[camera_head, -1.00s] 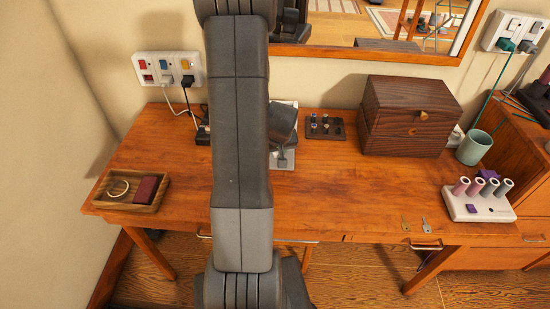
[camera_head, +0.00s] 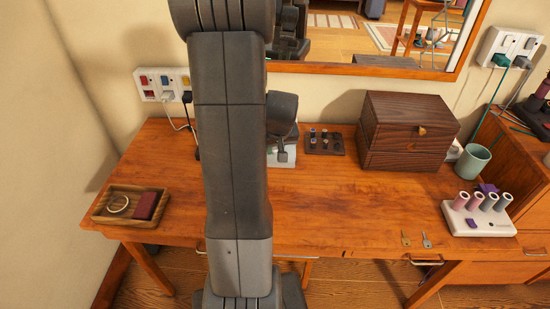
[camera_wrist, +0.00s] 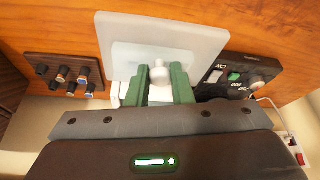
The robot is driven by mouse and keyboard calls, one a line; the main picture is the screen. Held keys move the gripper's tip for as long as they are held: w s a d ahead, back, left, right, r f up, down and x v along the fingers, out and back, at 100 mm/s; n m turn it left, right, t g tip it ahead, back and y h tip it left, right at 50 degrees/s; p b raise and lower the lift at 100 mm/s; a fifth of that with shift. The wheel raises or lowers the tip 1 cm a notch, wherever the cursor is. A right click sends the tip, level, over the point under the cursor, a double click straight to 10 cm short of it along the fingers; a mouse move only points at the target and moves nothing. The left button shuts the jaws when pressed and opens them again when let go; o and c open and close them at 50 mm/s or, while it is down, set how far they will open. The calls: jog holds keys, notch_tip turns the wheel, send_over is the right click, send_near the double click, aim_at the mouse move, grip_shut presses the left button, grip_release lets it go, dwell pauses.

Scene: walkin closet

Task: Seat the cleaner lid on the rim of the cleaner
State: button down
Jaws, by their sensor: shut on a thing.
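My gripper (camera_wrist: 159,92) has green fingers closed on the white knob of the cleaner lid, a pale, translucent rectangular plate (camera_wrist: 180,35) in the wrist view. The plate lies under the fingertips, over the desk. A small white part (camera_wrist: 116,94) shows beside the fingers; I cannot tell if it belongs to the cleaner. The cleaner is mostly hidden by the lid and gripper, so I cannot tell whether the lid touches its rim. In the head view my arm covers much of this spot; a pale patch (camera_head: 282,159) shows below my dark gripper (camera_head: 282,150).
A black control box (camera_wrist: 240,76) stands close beside the lid. A small dark rack (camera_head: 324,141) is on the other side, then a wooden box (camera_head: 405,130). A tray (camera_head: 112,217) lies at the desk's left. The front middle of the desk is clear.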

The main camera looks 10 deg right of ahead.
jog(key=w+r+p, duration=0.1)
jog(key=w+r, duration=0.1)
jog(key=w+d+r+p, duration=0.1)
jog(key=w+r+p, duration=0.1)
jog(key=shift+r, duration=0.15)
jog(key=w+d+r+p, duration=0.25)
jog(key=w+p, duration=0.55)
jog(key=w, duration=0.4)
jog(key=shift+w+d+f+b, duration=0.1)
jog(key=shift+f+b, duration=0.15)
jog(key=shift+f, duration=0.7)
jog(key=shift+w+d+f+b, duration=0.15)
jog(key=shift+f+b, duration=0.1)
jog(key=shift+f, duration=0.65)
jog(key=shift+w+d+f+b, duration=0.1)
jog(key=shift+f+b, duration=0.15)
jog(key=shift+f, duration=0.7)
jog(key=shift+b, duration=1)
jog(key=shift+f+b, duration=0.75)
jog(key=shift+b, duration=0.45)
jog(key=c, duration=1.2)
grip_release()
